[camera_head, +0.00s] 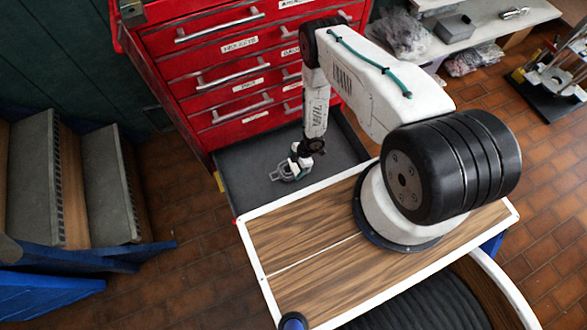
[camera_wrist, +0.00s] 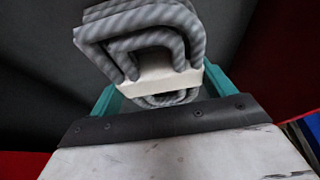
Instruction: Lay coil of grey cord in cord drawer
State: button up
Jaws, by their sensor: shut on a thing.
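The coil of grey cord (camera_wrist: 150,30) is bundled in rectangular loops with a pale band (camera_wrist: 165,75) around its middle. My gripper (camera_wrist: 165,92), with teal fingers, is shut on it at the band. In the head view the coil (camera_head: 285,173) shows over the open bottom drawer (camera_head: 240,180) of the red cabinet, with my gripper (camera_head: 298,165) at its right end. The drawer has a dark grey floor and looks otherwise empty. I cannot tell whether the coil touches the drawer floor.
The red cabinet (camera_head: 215,75) has several closed labelled drawers above the open one. My wooden-topped base stands close in front of the drawer. Grey steps (camera_head: 110,180) with blue sides stand at the left. A white shelf (camera_head: 490,35) with plastic bags is at the upper right.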

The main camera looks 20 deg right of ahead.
aim_at(294, 170)
jog(key=shift+f, duration=1.95)
jog(key=shift+f, duration=0.15)
jog(key=o, duration=1)
jog(key=v, duration=1.2)
